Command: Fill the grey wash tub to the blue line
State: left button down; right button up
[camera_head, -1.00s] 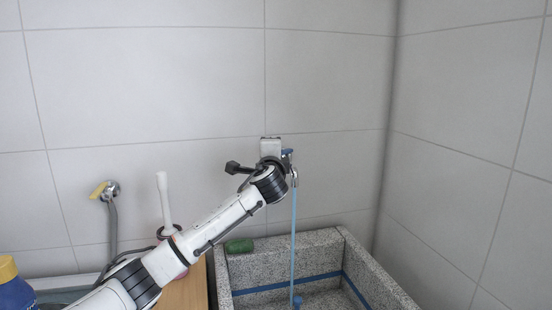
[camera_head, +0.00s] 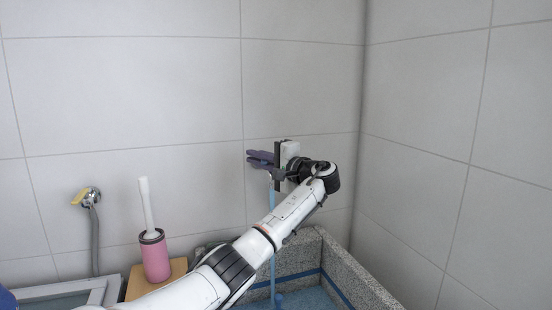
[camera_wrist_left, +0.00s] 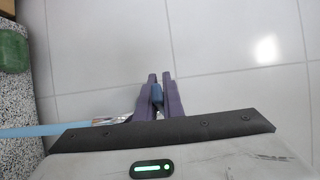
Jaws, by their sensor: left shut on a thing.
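The grey speckled wash tub (camera_head: 345,268) stands in the corner, partly hidden by my left arm; its edge also shows in the left wrist view (camera_wrist_left: 14,118). A blue line (camera_head: 338,291) runs round its inner wall. Light blue water (camera_head: 305,299) lies in it below the line. A blue stream (camera_head: 272,215) falls from the wall tap into the tub. My left gripper (camera_head: 262,158) is at the tap, its purple fingers (camera_wrist_left: 160,94) shut on the blue tap handle (camera_wrist_left: 157,97). My right gripper is out of view.
A pink brush holder with a white-handled brush (camera_head: 154,255) stands on a wooden surface (camera_head: 178,268) left of the tub. A yellow-handled valve (camera_head: 86,196) with a grey hose is on the wall. A green object (camera_wrist_left: 12,48) shows in the wrist view.

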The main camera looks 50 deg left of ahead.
pick_arm(q)
jog(key=shift+f+g, duration=0.1)
jog(key=shift+g, duration=0.2)
jog(key=c, duration=2.2)
grip_release()
jog(key=shift+o, duration=0.2)
jog(key=w+d+b, duration=0.1)
jog(key=d, duration=0.9)
jog(key=shift+w+b, duration=0.25)
jog(key=shift+b, duration=0.05)
